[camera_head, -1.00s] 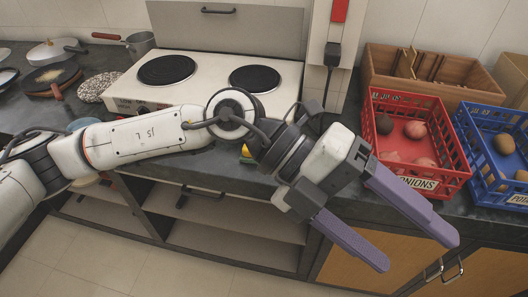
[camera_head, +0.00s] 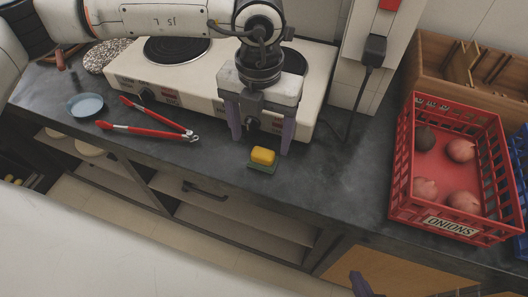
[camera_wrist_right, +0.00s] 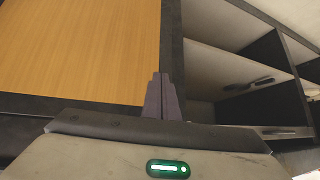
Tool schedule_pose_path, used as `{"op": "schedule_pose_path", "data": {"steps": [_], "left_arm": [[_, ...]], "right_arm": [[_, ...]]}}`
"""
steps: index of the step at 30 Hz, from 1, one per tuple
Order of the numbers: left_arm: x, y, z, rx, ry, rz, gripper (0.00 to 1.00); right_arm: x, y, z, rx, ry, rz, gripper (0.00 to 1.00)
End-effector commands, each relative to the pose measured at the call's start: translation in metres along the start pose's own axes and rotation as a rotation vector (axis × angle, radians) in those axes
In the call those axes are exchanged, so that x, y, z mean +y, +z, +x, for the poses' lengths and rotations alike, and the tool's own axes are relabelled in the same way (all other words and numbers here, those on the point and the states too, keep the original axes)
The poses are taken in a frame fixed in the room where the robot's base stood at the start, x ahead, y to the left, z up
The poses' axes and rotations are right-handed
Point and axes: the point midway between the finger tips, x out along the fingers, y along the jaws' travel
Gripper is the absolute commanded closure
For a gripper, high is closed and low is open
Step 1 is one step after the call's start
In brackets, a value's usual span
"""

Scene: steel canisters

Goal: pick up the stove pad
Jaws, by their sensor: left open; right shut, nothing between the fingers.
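A small sponge pad (camera_head: 262,160), yellow over green, lies on the dark counter in front of the stove (camera_head: 205,88). A round speckled pad (camera_head: 104,55) lies left of the stove, partly hidden by my left arm; I cannot tell which pad the task names. My left gripper (camera_head: 262,140) is open and points down in front of the stove, its fingers just behind and to either side of the sponge. Nothing is between them. My right gripper shows as a purple fingertip (camera_head: 362,285) at the bottom edge. In the right wrist view its fingers (camera_wrist_right: 162,98) are shut and empty.
Red-handled tongs (camera_head: 150,128) and a blue dish (camera_head: 86,105) lie left of the sponge. A red crate of onions (camera_head: 455,232) stands at the right. The counter between sponge and crate is clear. A wooden cabinet panel (camera_wrist_right: 80,50) faces my right gripper.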

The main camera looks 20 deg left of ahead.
Motion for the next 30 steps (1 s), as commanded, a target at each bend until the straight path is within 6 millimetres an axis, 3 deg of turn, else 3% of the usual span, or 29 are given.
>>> {"op": "schedule_pose_path", "data": {"steps": [13, 22, 30], "left_arm": [[-0.005, -0.002, 0.051, 0.001, 0.0, 0.0, 0.3], [-0.005, -0.002, 0.057, 0.0, -0.002, 0.0, 0.3], [-0.005, -0.002, 0.056, 0.0, -0.002, 0.0, 0.74]], "right_arm": [[0.0, -0.009, -0.004, 0.009, 0.0, 0.002, 1.0], [0.002, -0.011, -0.003, 0.014, 0.003, 0.002, 1.0], [0.002, -0.01, -0.003, 0.013, 0.004, 0.002, 1.0]]}}
